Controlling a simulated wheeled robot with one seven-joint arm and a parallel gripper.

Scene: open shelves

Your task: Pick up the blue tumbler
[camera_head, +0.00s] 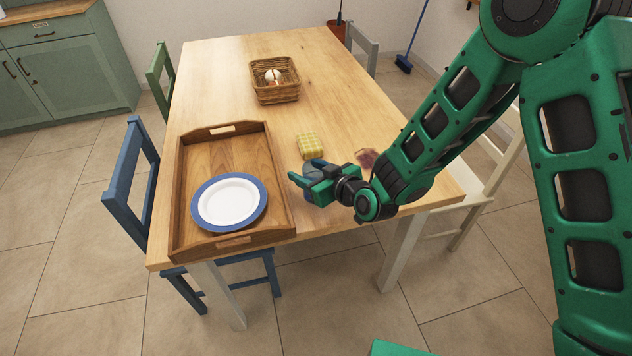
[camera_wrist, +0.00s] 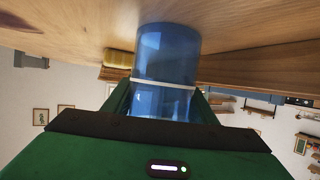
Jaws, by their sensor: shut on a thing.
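The blue tumbler (camera_wrist: 166,58) is see-through, with a pale band around it, and fills the middle of the wrist view. In the head view it is mostly hidden behind my green gripper (camera_head: 308,184), near the table's front edge, just right of the wooden tray. My gripper is shut on the tumbler, with a finger on each side of it. In the wrist view the tabletop appears at the top, close to one end of the tumbler. I cannot tell whether the tumbler touches the table.
A wooden tray (camera_head: 272,180) holds a blue-rimmed white plate (camera_head: 229,202). A yellow checked item (camera_head: 307,146) lies behind the tumbler. A pinkish item (camera_head: 366,159) lies to the right. A wicker basket (camera_head: 275,96) stands farther back. The table's right rear is clear.

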